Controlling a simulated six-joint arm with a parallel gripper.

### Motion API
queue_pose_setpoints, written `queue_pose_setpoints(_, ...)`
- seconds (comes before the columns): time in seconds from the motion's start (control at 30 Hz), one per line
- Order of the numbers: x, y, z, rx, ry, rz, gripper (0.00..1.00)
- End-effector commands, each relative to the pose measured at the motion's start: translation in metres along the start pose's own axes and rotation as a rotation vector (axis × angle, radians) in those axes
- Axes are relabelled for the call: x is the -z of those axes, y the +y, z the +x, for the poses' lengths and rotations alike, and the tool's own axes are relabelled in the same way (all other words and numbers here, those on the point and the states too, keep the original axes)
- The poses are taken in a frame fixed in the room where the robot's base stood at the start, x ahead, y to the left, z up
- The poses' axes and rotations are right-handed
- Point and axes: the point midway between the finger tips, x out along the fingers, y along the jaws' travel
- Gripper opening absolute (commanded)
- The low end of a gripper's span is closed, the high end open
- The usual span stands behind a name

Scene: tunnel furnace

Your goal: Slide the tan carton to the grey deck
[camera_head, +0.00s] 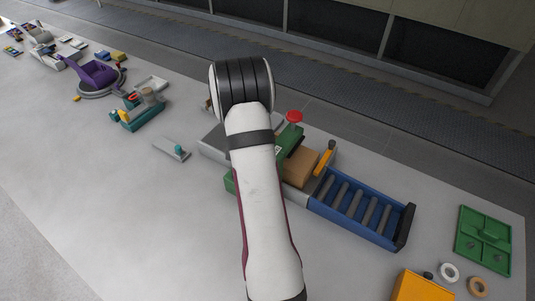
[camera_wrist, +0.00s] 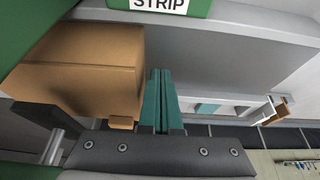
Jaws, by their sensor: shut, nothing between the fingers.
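The tan carton (camera_head: 300,167) sits beside a green housing (camera_head: 290,145), at the near end of the blue roller bed. In the wrist view the carton (camera_wrist: 85,65) fills the left side. My gripper (camera_wrist: 162,100) shows there with teal fingers shut together and empty, just right of the carton; whether they touch it I cannot tell. A grey surface (camera_wrist: 225,55) lies beyond the fingers. In the head view a grey slab (camera_head: 212,144), which looks like the grey deck, shows left of my arm; my arm hides part of it and my gripper.
The blue roller bed (camera_head: 360,206) runs to the right, with an orange lever (camera_head: 324,158) and red knob (camera_head: 294,117) near the housing. A green tray (camera_head: 484,241) and a yellow box (camera_head: 420,287) stand at right.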

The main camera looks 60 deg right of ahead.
Motion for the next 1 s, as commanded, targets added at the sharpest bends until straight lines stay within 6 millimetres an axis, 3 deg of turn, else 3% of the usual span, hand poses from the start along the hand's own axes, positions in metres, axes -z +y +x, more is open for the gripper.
queue_pose_setpoints(0.17, 0.001, -0.007, -0.002, 0.001, 0.001, 0.001, 0.00)
queue_pose_setpoints(0.73, 0.037, -0.007, -0.086, 0.002, 0.002, 0.001, 0.00)
queue_pose_setpoints(1.0, 0.039, -0.007, -0.092, 0.000, -0.001, 0.000, 0.00)
